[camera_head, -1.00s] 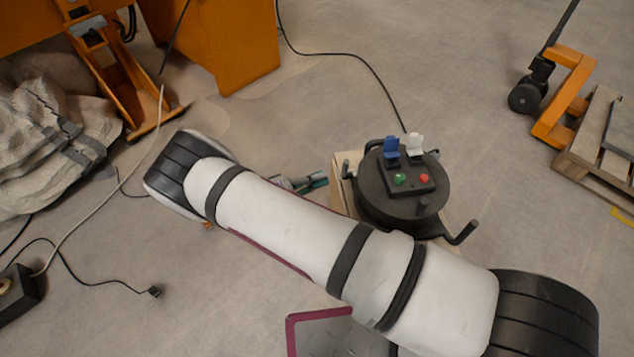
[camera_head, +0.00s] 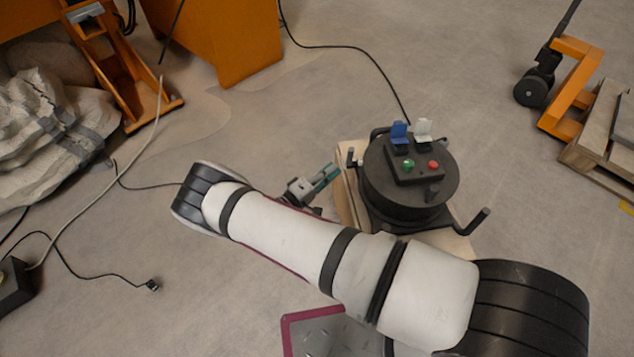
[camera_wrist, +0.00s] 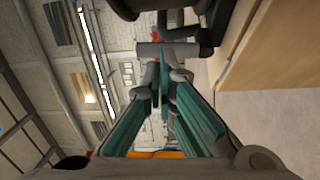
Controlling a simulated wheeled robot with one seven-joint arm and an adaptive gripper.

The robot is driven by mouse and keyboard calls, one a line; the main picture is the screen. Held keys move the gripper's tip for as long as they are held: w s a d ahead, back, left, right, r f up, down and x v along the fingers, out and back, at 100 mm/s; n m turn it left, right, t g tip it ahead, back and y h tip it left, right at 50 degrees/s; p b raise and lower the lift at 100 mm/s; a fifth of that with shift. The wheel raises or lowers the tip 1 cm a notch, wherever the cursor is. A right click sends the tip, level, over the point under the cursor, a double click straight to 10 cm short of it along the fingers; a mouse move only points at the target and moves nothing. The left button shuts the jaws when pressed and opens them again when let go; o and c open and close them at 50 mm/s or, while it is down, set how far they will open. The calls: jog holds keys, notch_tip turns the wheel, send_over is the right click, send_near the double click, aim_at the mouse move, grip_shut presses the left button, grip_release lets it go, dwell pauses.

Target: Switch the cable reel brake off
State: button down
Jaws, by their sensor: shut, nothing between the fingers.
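The cable reel (camera_head: 405,205) is a round black drum with a control box on top. The box carries a green button (camera_head: 408,165), a red button (camera_head: 433,165), and two raised covers, one blue (camera_head: 399,132) and one white (camera_head: 422,129). I cannot tell which control is the brake. My gripper (camera_head: 330,172), with teal fingers, is just left of the reel and its wooden base, apart from the control box. In the wrist view my gripper (camera_wrist: 160,82) is shut and empty, with dark reel parts (camera_wrist: 190,35) beyond it.
The reel stands on a wooden box (camera_head: 347,208). A black crank handle (camera_head: 474,228) sticks out at its front right. A cable (camera_head: 365,62) runs behind. An orange pallet jack (camera_head: 568,85) and pallet (camera_head: 600,140) stand right. Floor at left holds loose cables.

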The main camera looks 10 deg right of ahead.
aim_at(348, 157)
jog(key=shift+b+x, duration=0.55)
jog(key=shift+x, duration=1.7)
jog(key=shift+w+d+r+n+p, duration=0.25)
jog(key=shift+w+d+n+p, duration=0.1)
jog(key=shift+w, duration=0.3)
